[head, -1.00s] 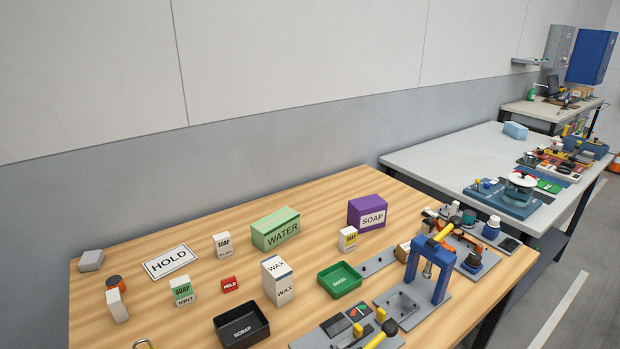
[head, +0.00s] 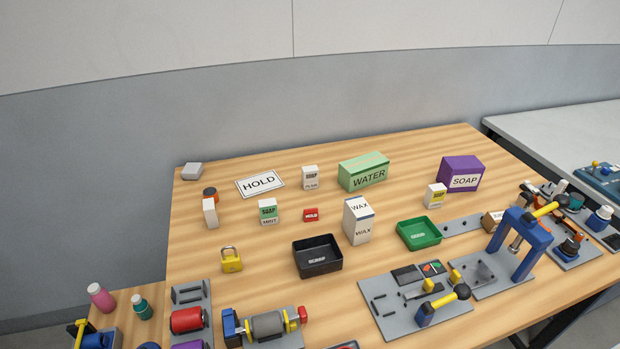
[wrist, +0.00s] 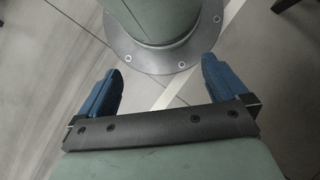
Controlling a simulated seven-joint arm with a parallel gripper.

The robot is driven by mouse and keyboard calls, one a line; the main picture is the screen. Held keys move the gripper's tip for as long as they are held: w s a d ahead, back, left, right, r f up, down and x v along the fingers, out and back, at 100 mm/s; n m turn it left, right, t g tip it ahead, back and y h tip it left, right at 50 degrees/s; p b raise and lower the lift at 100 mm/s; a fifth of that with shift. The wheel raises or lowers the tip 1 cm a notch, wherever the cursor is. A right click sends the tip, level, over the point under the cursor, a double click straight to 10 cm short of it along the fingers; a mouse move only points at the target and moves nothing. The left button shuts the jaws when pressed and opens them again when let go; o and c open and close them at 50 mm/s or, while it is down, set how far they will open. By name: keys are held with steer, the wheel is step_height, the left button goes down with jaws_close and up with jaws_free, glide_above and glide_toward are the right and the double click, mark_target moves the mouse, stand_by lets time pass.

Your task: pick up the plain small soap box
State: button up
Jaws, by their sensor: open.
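A small white soap box (head: 310,178) stands upright on the wooden table, right of the HOLD card; its lower lettering is too small to read surely. A white and green box marked SOAP MINT (head: 268,211) stands nearer.
The HOLD card (head: 260,184) lies flat. A red HOLD block (head: 311,215), a WAX box (head: 358,221), a black scrap tray (head: 341,256) and a green tray (head: 437,236) are nearby. A green WATER box (head: 363,172) stands behind. Fixtures crowd the front edge; the table's back left is mostly clear.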

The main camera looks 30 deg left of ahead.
steer(key=c, duration=0.3)
